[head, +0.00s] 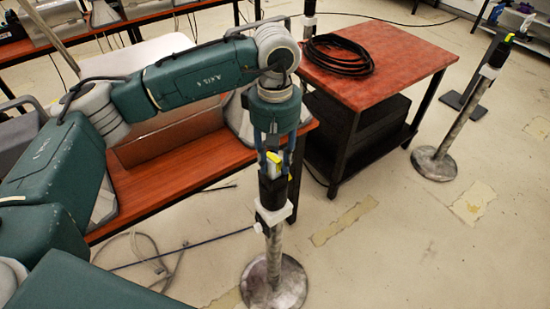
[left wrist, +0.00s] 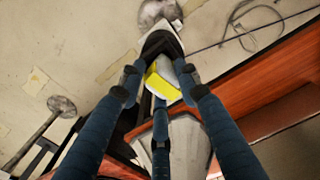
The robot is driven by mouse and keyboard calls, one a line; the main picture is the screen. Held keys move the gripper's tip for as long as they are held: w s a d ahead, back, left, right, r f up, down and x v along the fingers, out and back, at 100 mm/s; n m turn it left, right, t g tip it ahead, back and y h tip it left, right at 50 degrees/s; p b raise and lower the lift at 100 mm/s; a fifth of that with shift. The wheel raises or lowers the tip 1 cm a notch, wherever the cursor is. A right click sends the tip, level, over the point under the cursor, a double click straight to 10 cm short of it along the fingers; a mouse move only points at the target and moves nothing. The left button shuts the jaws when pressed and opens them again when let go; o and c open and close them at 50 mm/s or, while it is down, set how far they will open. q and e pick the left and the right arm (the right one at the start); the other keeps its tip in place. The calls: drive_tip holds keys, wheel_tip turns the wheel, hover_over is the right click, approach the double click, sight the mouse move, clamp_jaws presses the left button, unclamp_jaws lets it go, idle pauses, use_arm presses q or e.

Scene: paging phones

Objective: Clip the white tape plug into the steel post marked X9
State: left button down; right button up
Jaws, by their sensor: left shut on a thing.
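My left gripper (head: 273,158) points down over the near steel post (head: 274,245). Its blue fingers are closed around a white plug with a yellow face (left wrist: 163,84), whose yellow part also shows between the fingers in the head view (head: 270,163). Directly below is the post's black head (head: 272,191), above a white collar. The plug lines up with the black head, but I cannot tell whether it is seated in it. No X9 marking is readable. My right gripper is not in view.
Another steel post (head: 460,125) with a black and yellow top stands at the right. A red-topped table (head: 405,72) holds a coiled black cable (head: 339,55). An orange-brown bench (head: 200,172) runs close behind the near post. Open floor lies at the right front.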

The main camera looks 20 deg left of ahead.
sight(275, 158)
use_arm(q)
drive_tip(key=shift+r, duration=0.65)
idle(0.8)
drive_tip(key=shift+f+b, duration=0.8)
drive_tip(key=shift+b, duration=0.1)
drive_tip(key=c, duration=1.5)
unclamp_jaws()
drive_tip(key=shift+c, duration=0.2)
wheel_tip(275, 158, up, 11)
drive_tip(key=p, duration=0.5)
drive_tip(key=shift+p, duration=0.3)
